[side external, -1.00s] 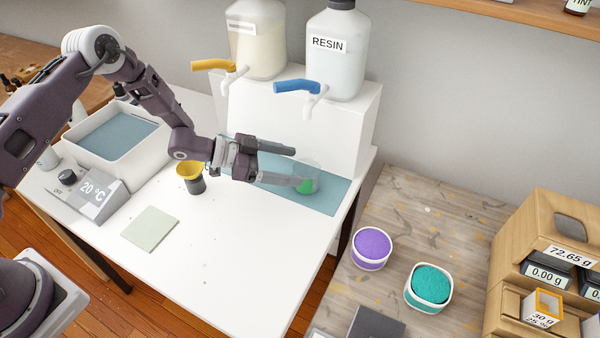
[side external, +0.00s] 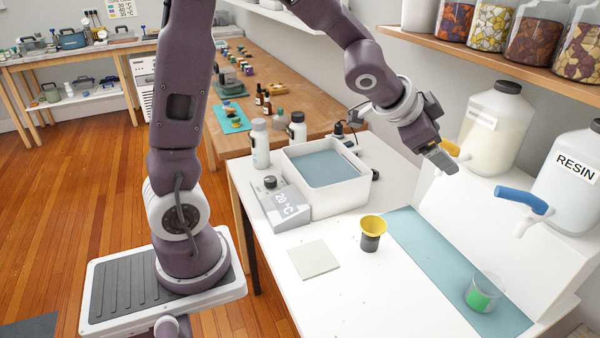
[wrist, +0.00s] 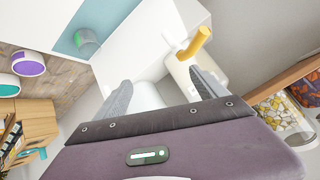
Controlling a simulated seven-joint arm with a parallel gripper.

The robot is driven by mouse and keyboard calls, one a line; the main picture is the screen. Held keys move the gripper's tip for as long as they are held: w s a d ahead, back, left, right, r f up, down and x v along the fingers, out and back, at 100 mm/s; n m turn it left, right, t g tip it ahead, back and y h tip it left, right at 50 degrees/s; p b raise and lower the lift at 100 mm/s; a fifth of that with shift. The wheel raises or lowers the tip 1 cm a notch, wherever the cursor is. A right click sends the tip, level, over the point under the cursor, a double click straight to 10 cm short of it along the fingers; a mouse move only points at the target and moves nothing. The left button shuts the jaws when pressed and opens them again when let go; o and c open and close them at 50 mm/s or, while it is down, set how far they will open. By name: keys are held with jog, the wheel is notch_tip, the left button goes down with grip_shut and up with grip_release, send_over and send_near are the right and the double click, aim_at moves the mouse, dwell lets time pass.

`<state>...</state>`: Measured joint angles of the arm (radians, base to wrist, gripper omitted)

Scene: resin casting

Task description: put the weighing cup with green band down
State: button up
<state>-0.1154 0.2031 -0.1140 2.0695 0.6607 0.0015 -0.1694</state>
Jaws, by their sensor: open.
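The weighing cup with the green band (side external: 483,292) is clear-walled and stands upright on the blue mat (side external: 425,240), in front of the blue-handled tap. It also shows in the wrist view (wrist: 88,42), apart from my fingers. My gripper (side external: 447,160) is raised well away from the cup, close to the yellow tap handle (side external: 451,147). In the wrist view my gripper (wrist: 160,92) has its two fingers spread with no cup between them. The yellow handle also shows past the fingertips there (wrist: 194,43); I cannot tell whether a finger touches it.
The RESIN jug (side external: 570,180) with the blue tap handle (side external: 522,199) stands on a white stand beside another jug (side external: 495,130). A yellow funnel on a dark cup (side external: 371,232), a pale square pad (side external: 313,259) and a water bath (side external: 325,176) are on the white table.

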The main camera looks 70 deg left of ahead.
jog(key=s+a+r+n+g+y, duration=0.1)
jog(key=s+r+n, duration=0.1)
jog(key=s, duration=0.6)
jog(key=s+a+r+n+g+y, duration=0.1)
jog(key=s+r+n, duration=0.15)
jog(key=s, duration=0.55)
jog(key=s+d+f+g+h, duration=0.1)
jog(key=s+d+f+g, duration=0.1)
jog(key=s, duration=1.3)
jog(key=shift+s+d+n+h, duration=0.2)
jog(key=shift+d+n+h, duration=0.25)
jog(key=shift+d, duration=0.2)
